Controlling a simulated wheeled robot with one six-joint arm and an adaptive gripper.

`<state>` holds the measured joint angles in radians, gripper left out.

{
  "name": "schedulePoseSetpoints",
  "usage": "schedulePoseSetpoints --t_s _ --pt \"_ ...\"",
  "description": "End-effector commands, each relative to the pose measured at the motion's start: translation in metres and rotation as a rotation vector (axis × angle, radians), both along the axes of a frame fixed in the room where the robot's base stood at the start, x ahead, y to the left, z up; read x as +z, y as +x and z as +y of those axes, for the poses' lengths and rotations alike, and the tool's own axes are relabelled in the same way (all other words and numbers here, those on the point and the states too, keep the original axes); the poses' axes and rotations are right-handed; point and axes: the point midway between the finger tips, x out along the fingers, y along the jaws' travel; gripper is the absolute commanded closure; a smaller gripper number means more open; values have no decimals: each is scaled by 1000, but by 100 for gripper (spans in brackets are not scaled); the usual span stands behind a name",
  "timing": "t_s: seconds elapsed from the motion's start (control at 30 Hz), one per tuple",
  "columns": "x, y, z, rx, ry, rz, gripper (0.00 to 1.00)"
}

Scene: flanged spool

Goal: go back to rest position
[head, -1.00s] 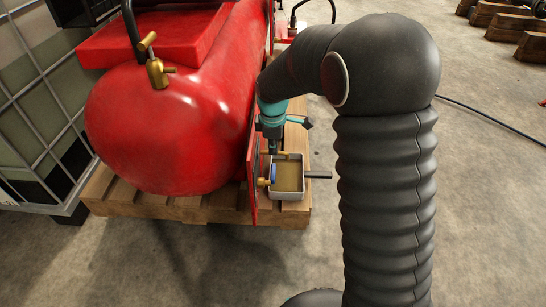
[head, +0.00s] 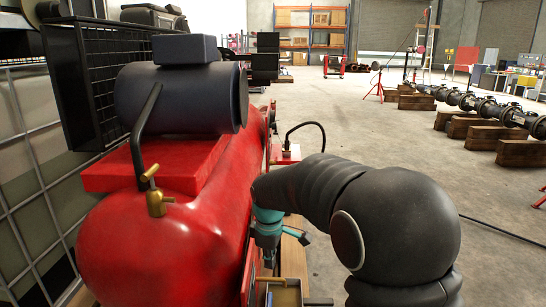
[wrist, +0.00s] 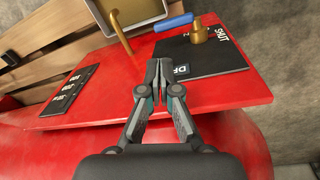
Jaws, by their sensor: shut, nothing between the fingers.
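My gripper (wrist: 158,68) is shut and empty in the wrist view, its fingertips in front of the red panel (wrist: 110,108) and a black label plate (wrist: 188,60). In the head view, the teal end of my arm (head: 267,222) hangs beside the red tank (head: 150,240).
A metal tray (head: 285,293) is cut off at the bottom of the head view; part of it shows in the wrist view (wrist: 118,25). A second label plate (wrist: 70,92) is on the panel. Black pipework (head: 485,107) rests on wooden blocks at right. Open concrete floor lies between.

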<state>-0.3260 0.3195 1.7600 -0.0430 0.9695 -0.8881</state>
Motion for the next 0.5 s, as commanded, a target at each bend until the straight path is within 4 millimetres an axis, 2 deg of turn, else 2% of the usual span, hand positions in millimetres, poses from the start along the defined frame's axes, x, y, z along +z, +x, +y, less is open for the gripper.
schedulePoseSetpoints --t_s 0.03,0.17,0.5 --pt "-8 -8 -2 -56 0 18 100" --pt "-10 -32 -11 -216 11 33 100" --pt "20 -107 -58 -645 77 1 100"
